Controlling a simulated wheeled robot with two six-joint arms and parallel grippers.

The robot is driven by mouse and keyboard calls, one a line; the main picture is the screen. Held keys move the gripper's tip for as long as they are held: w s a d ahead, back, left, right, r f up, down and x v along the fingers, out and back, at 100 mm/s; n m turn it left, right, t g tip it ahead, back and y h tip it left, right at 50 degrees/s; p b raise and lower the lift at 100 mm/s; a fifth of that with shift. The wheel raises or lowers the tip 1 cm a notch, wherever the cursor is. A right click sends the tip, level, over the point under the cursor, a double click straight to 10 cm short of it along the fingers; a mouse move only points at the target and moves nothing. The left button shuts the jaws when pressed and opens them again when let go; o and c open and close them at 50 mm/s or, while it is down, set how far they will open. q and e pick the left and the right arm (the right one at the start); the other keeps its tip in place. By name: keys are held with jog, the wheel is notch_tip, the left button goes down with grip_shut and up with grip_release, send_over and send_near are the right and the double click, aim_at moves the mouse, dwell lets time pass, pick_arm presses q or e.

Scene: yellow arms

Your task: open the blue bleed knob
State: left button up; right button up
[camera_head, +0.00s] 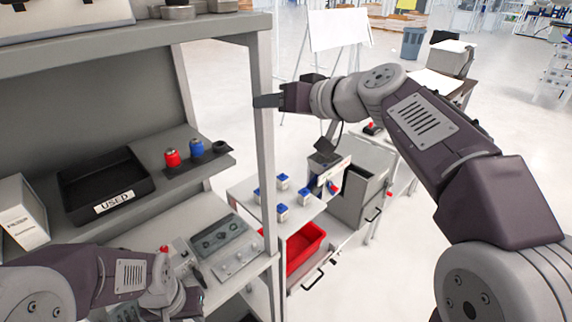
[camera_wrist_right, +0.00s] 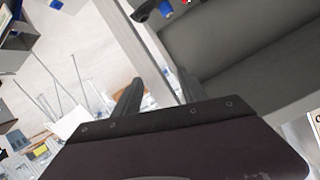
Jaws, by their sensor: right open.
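A blue knob (camera_head: 196,148) stands on a dark strip at the front of the middle shelf, between a red knob (camera_head: 172,158) and a black one (camera_head: 220,146). A small blue piece (camera_wrist_right: 165,8), probably the same knob, shows at the top edge of the right wrist view. My right gripper (camera_head: 264,101) is at the shelf's front post in the head view, above and right of the blue knob and apart from it. Its two fingers (camera_wrist_right: 158,78) are spread and empty. My left gripper (camera_head: 190,280) is low near a grey control box; its fingers are unclear.
The grey shelf post (camera_head: 262,150) stands between the knobs and the open floor. A black tray marked USED (camera_head: 105,185) is left of the knobs. The grey control box (camera_head: 222,245) is below. Several blue-topped pieces stand on a white cart (camera_head: 300,215) with a red bin (camera_head: 298,250).

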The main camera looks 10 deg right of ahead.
notch_tip(320, 180, down, 13)
jog(key=s+d+g+h+b, duration=0.1)
jog(key=s+g, duration=0.1)
jog(key=shift+d+m+h, duration=0.3)
jog(key=shift+d+m, duration=0.05)
jog(key=shift+m, duration=0.05)
jog(key=shift+f, duration=0.15)
jog(key=s+d+f+g+h+b, duration=0.15)
jog(key=s+f, duration=0.25)
jog(key=f, duration=0.6)
jog(key=s+d+f+g+h+b, duration=0.1)
jog(key=s+d+f+g, duration=0.2)
jog(key=f, duration=0.7)
jog(key=s+d+f+m+g+h, duration=0.2)
jog(key=s+d+f, duration=0.4)
jog(key=s+f, duration=0.5)
jog(key=s+g+h, duration=0.1)
jog(key=s, duration=0.2)
jog(key=shift+s+f+g+h, duration=0.2)
jog(key=shift+f+g+h, duration=0.05)
jog(key=shift+g+h, duration=0.1)
